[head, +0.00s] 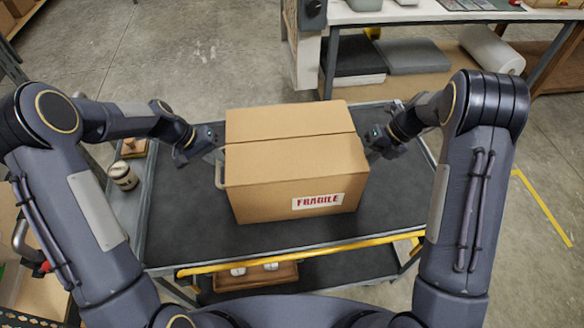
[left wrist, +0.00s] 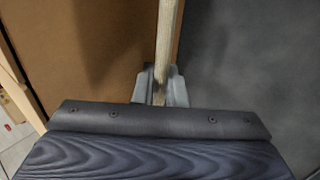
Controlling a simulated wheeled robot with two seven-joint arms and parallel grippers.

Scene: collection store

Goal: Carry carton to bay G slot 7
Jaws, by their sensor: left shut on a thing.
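The brown cardboard carton (head: 290,160), with a red and white FRAGILE label on its near face, is over the dark top deck of a cart (head: 270,238). I cannot tell whether it rests on the deck or is just above it. My left gripper (head: 213,152) is at its left side, shut on the carton's pale handle (left wrist: 168,45). In the left wrist view the brown carton wall (left wrist: 90,50) is beside the handle. My right gripper (head: 374,145) is at the carton's right side. Its fingertips are mostly hidden, so its grip cannot be seen.
A yellow bar (head: 300,255) runs along the cart's near edge. A jar (head: 123,176) stands left of the carton. A brown tray (head: 256,277) is on the lower shelf. A workbench (head: 420,12) with a paper roll (head: 492,50) below stands behind. Open floor (head: 190,50) lies back left.

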